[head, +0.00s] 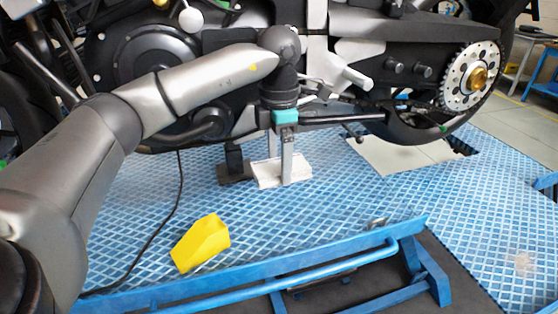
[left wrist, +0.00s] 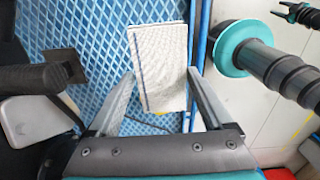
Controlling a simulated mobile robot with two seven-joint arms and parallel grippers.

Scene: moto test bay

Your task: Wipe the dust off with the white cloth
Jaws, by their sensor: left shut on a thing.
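The white cloth (head: 268,172) is a flat pale pad with a blue stripe along one edge in the left wrist view (left wrist: 160,65). My left gripper (head: 287,170) points down at it below the motorcycle, and its two fingers (left wrist: 158,95) are on either side of the cloth, shut on it. I cannot tell whether the cloth touches the blue platform. A pale, speckled, dust-like patch (head: 520,263) lies on the blue platform (head: 480,215) at the lower right of the head view, well away from the cloth.
The motorcycle (head: 150,52) stands close above and behind my left gripper, with its rear sprocket (head: 470,77) at right. A yellow wedge (head: 202,243) stands on the platform at front left, near a black cable (head: 165,218). A blue rail (head: 335,270) runs along the front edge.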

